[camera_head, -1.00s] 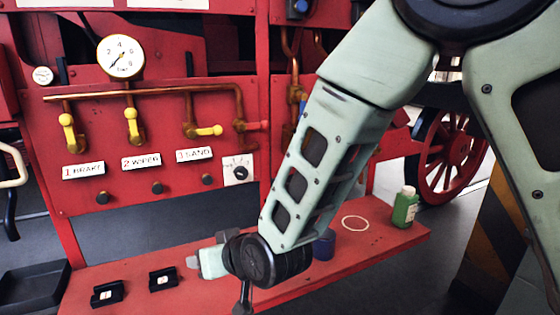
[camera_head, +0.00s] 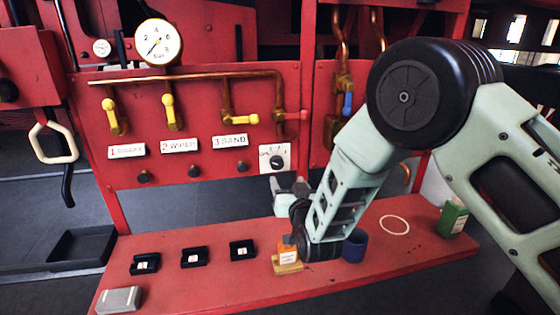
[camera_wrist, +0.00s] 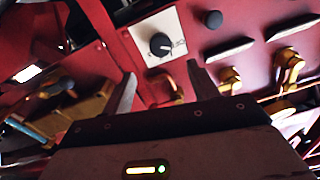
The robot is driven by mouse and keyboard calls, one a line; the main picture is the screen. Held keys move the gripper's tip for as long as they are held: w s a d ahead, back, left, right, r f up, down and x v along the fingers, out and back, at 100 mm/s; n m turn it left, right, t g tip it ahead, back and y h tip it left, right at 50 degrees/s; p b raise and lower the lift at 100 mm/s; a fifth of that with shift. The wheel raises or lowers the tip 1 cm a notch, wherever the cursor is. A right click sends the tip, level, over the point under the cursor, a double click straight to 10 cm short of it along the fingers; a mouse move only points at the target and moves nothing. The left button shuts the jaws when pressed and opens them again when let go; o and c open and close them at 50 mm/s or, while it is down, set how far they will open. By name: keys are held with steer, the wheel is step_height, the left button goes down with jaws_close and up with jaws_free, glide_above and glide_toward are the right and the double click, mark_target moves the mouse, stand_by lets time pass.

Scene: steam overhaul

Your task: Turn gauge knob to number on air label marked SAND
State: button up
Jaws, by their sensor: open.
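The gauge knob (camera_head: 277,161) is a black dial on a white square plate at the lower right of the red panel. It also shows in the wrist view (camera_wrist: 160,44), beyond the fingertips, with faint markings too small to read. The air label (camera_head: 230,141) reads "3 SAND" and sits left of and above the knob plate. My gripper (camera_head: 284,186) is just below the knob plate in the head view, partly hidden by my wrist. In the wrist view its two fingers (camera_wrist: 161,75) are spread and empty, apart from the knob.
Labels "1 BRAKE" (camera_head: 127,150) and "2 WIPER" (camera_head: 179,145) sit under yellow levers. A round pressure gauge (camera_head: 158,42) stands above. The red bench (camera_head: 215,288) holds several small black trays, an orange-and-tan block (camera_head: 288,260), a blue cup (camera_head: 355,246) and a green bottle (camera_head: 453,219).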

mark_target(278, 164)
steer(key=p+x, duration=0.3)
steer(key=x, duration=0.7)
steer(key=shift+w+a, duration=0.1)
steer(key=shift+w, duration=0.05)
steer(key=shift+f, duration=0.1)
steer(key=c, duration=1)
